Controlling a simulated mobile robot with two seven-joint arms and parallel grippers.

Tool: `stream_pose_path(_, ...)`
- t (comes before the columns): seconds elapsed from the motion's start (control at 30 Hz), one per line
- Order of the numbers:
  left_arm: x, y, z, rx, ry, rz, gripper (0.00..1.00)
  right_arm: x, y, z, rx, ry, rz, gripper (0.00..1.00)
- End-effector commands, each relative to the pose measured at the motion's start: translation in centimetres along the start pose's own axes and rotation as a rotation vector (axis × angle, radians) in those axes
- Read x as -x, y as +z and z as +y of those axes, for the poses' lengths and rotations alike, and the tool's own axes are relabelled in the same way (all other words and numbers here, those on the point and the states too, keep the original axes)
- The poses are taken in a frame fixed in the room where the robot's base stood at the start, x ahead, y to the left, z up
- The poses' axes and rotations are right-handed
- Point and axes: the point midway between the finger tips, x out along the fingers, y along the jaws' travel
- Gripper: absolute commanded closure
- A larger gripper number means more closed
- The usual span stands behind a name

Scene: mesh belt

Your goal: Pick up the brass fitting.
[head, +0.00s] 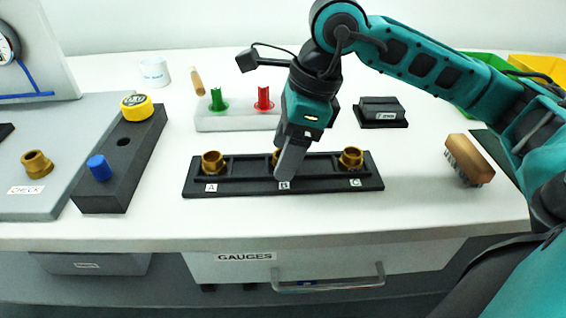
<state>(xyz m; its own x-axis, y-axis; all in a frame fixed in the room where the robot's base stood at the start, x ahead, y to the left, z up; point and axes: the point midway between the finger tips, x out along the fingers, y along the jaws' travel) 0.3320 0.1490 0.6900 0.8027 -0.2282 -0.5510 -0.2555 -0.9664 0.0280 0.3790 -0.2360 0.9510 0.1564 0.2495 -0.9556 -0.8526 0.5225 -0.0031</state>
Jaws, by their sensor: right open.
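Brass fittings stand on the black tray (235,188) at its marked places: one at A (212,163), one at C (350,159), and one at B (275,156) that is mostly hidden behind my right gripper. Another brass fitting (37,163) is on the grey plate by the CHECK label. My right gripper (284,172) points down at place B, in front of or around the fitting there; I cannot tell whether it touches it. It is open. My left gripper is not in view.
A black block (118,165) with a blue plug (99,168) and yellow cap (137,107) stands left. Behind the tray is a pale holder (230,122) with green and red gauges. A black box (381,112) and wooden brush (467,160) are right. The white front table is clear.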

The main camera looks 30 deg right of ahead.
Motion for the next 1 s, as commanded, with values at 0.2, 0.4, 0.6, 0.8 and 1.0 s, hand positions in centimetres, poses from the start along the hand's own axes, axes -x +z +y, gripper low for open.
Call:
stream_pose_path(0.2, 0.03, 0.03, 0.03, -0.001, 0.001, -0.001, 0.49, 0.02, 0.02, 0.01, 0.0, 0.0, 0.0, 0.36)
stream_pose_path(0.4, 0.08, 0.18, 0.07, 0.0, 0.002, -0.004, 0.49, 0.04, 0.02, 0.0, 0.0, 0.0, 0.0, 0.55)
stream_pose_path(0.6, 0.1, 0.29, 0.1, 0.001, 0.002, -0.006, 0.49, 0.04, 0.02, 0.0, 0.0, 0.0, 0.0, 0.74)
stream_pose_path(0.8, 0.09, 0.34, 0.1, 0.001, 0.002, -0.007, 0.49, 0.05, 0.02, 0.0, 0.0, 0.0, 0.0, 0.93)
stream_pose_path(1.0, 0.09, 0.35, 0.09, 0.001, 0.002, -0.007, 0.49, 0.08, 0.03, -0.02, 0.0, -0.001, -0.001, 0.97)
